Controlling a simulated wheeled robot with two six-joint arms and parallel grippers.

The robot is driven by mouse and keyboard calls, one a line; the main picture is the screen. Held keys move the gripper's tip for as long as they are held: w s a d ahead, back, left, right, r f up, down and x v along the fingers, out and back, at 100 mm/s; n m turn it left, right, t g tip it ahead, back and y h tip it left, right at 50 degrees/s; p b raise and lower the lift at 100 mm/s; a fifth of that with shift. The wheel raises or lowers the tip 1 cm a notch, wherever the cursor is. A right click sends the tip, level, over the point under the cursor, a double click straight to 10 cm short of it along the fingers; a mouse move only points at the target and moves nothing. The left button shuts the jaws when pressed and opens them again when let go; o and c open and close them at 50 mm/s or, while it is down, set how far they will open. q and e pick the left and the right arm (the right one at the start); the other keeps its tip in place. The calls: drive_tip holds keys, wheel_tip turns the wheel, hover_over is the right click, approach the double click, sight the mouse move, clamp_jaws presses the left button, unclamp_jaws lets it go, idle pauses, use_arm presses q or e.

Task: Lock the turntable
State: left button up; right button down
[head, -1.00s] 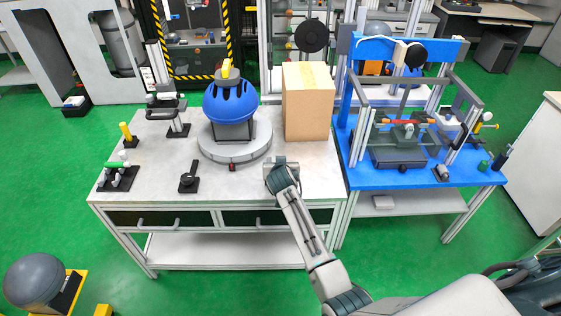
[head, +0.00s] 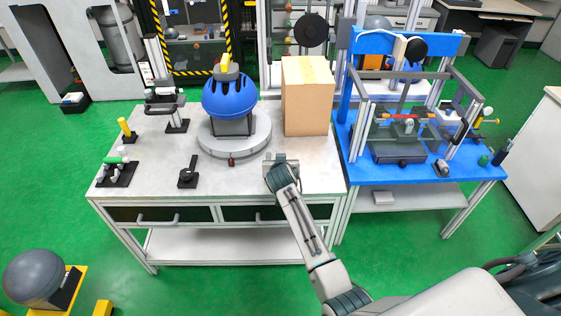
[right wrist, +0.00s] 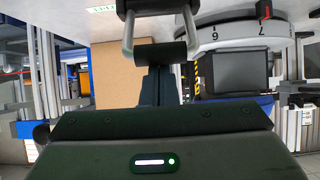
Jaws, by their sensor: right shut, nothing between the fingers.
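The turntable (head: 206,140) is a round grey disc on the workbench, with a blue slotted dome (head: 230,100) on a dark stand on top. A small red part (head: 231,161) sits at the front of its rim. In the right wrist view the turntable rim (right wrist: 238,32) shows dark numbers and a red marker (right wrist: 263,10). My right gripper (head: 268,160) is shut and empty, just right of and in front of the turntable, apart from it and over the bench's front part. My left gripper is not in view.
A cardboard box (head: 307,100) stands right of the turntable, behind my right gripper. A small black fixture with a lever (head: 188,174) lies to the left. A blue table (head: 430,178) with a framed device adjoins on the right. The bench front left of my gripper is mostly clear.

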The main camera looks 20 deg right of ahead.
wheel_tip(320, 180, up, 4)
drive_tip(key=shift+a+f, duration=0.15)
drive_tip(key=shift+f, duration=0.05)
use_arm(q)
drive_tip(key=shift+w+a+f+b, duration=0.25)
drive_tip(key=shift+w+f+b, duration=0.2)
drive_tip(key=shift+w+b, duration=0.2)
use_arm(e)
drive_tip(key=v, duration=0.7)
